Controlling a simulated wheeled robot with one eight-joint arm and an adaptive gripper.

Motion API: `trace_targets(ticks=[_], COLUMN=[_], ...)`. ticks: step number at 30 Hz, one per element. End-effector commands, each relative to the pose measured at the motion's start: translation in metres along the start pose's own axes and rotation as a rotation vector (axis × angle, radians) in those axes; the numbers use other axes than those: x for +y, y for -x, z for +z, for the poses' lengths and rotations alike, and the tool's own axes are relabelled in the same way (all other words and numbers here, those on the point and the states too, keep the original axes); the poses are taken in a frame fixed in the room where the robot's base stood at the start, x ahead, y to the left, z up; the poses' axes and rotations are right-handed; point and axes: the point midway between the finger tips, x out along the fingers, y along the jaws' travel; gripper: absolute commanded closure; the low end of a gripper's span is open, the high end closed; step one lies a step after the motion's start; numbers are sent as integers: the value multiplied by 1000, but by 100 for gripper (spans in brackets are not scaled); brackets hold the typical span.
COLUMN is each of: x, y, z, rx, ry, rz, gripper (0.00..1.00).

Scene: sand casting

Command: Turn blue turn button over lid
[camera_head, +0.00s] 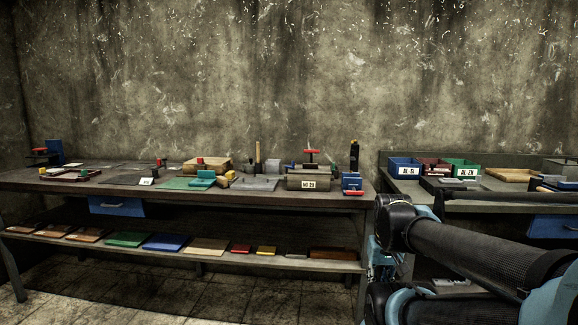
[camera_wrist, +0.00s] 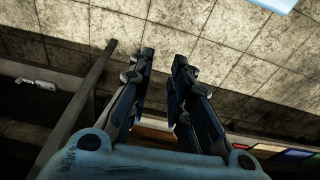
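I cannot make out for sure which thing is the blue turn button or its lid. A small blue block with a red part (camera_head: 352,181) stands at the right front end of the long workbench. A box with a white label (camera_head: 308,184) is just left of it. A taller blue block (camera_head: 55,151) stands at the bench's far left, beside a red-topped piece. My gripper (camera_wrist: 164,55) shows in the wrist view with its two fingers apart and nothing between them, over the floor. In the head view my arm is at the lower right, with its end low beside the bench.
The long workbench (camera_head: 160,193) holds several tools and plates, and has a blue drawer (camera_head: 117,206). Its lower shelf (camera_head: 215,251) holds coloured plates. A second bench at right carries a blue bin (camera_head: 404,166) and a green bin (camera_head: 463,168). Tiled floor (camera_wrist: 230,80) lies beyond my fingers.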

Motion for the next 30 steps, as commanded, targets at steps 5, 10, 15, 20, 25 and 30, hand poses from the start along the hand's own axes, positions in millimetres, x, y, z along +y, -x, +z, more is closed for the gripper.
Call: trace_targets(ticks=[5,10,15,20,25,30], x=[-1,-12,-37,-62,-85,-104], y=[5,19,48,77,107,134], z=[4,-13,-60,-116,-178,-244], rx=[9,20,22,0,-56,-145], ry=[-5,-100,-334,-590,-855,-1115], rz=[-3,-54,-180,-319,-468,-612], gripper=[82,82,82,82,82,82])
